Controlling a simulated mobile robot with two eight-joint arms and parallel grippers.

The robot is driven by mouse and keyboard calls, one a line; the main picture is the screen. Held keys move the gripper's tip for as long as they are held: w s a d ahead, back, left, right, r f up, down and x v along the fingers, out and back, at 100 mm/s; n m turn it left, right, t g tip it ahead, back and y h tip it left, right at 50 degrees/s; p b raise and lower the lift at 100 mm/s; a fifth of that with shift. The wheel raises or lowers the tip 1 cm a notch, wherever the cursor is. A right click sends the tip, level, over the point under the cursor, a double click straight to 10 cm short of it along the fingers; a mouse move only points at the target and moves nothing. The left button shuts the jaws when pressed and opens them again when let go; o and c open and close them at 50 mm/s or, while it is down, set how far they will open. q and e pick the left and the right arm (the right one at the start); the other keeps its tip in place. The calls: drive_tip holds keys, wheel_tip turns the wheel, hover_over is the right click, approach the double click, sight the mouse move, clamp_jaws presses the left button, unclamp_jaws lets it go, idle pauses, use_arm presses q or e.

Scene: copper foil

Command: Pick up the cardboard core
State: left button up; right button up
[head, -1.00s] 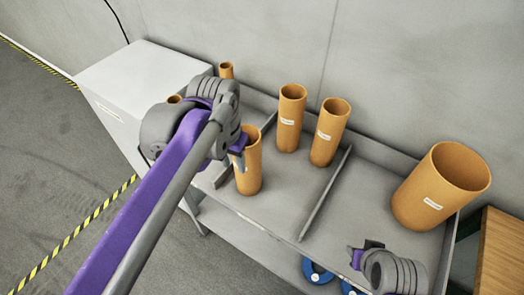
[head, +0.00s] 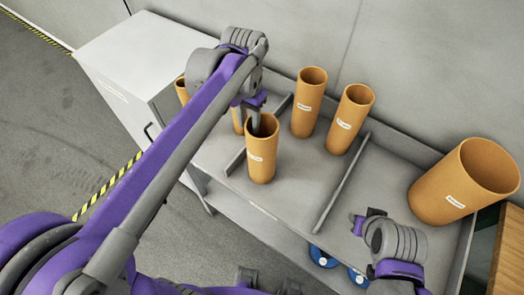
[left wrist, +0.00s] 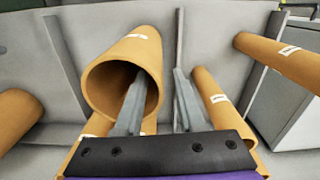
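Several upright brown cardboard cores with white labels stand on the grey shelf. The nearest core (head: 262,160) is in the middle of the head view, just below my left gripper (head: 255,122). In the left wrist view, that gripper (left wrist: 160,105) is open. One finger overlaps the open mouth of a core (left wrist: 125,75) and seems to reach into it; the other is outside its wall, on the right. I cannot see whether they touch the wall. Another core (head: 238,120) is partly hidden behind the left gripper. My right gripper (head: 366,222) is low at right, apart from the cores; its opening is unclear.
Two cores (head: 309,105) (head: 349,120) stand at the back, and a much wider one (head: 465,182) stands at right. Another core (head: 181,90) shows at left, beside a grey cabinet (head: 140,50). Low dividers (head: 342,185) split the shelf (head: 300,180). Blue rings (head: 322,257) lie below.

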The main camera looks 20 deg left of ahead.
use_arm(q)
wheel_tip(320, 180, down, 2)
drive_tip(key=shift+f, duration=0.15)
clamp_jaws()
idle(1.4)
